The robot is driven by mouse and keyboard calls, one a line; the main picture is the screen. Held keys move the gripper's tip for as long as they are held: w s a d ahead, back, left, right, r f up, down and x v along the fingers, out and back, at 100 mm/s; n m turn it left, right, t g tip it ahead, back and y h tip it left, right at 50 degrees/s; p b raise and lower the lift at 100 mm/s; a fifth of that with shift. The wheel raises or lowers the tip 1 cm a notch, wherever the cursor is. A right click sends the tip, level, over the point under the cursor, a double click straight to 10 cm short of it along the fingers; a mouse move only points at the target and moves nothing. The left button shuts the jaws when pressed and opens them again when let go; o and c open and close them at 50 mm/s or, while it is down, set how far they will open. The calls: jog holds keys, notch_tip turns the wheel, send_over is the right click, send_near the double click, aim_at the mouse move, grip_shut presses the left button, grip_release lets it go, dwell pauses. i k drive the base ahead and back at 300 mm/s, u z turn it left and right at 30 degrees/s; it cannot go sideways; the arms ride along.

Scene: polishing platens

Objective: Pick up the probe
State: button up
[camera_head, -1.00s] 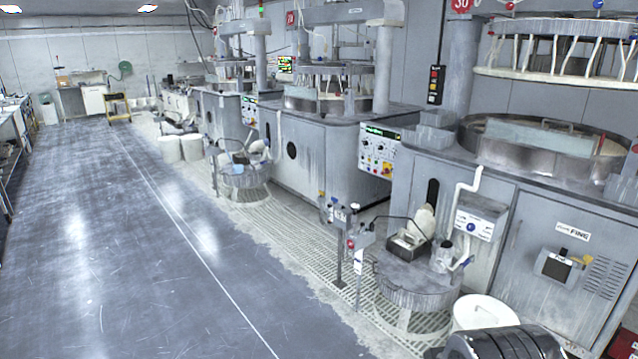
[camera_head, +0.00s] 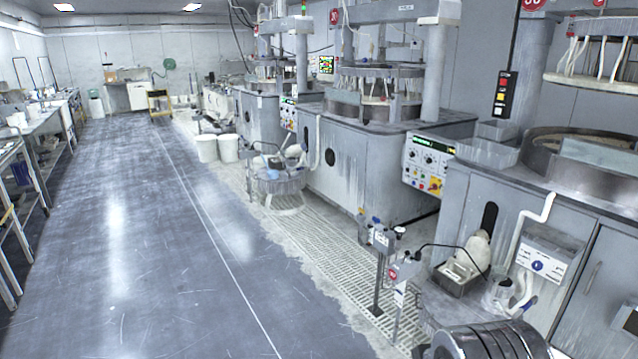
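I cannot make out a probe in this view. The polishing machine (camera_head: 455,210) on the right has a grey cabinet, a round platen rim (camera_head: 590,165) on top and a control panel (camera_head: 428,165) at its left. A dark ribbed cylinder at the bottom right is part of my own body. My gripper is not in view.
Two thin posts with small boxes (camera_head: 380,240) stand on the pale floor grating (camera_head: 325,275). Two white buckets (camera_head: 217,148) stand farther back. A bench with shelves (camera_head: 35,165) lines the left. The grey floor (camera_head: 130,240) between is open.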

aim_at(399, 230)
jog(key=u, duration=0.15)
jog(key=i, duration=2.3)
jog(key=z, duration=0.35)
jog(key=i, duration=1.7)
jog(key=z, duration=0.25)
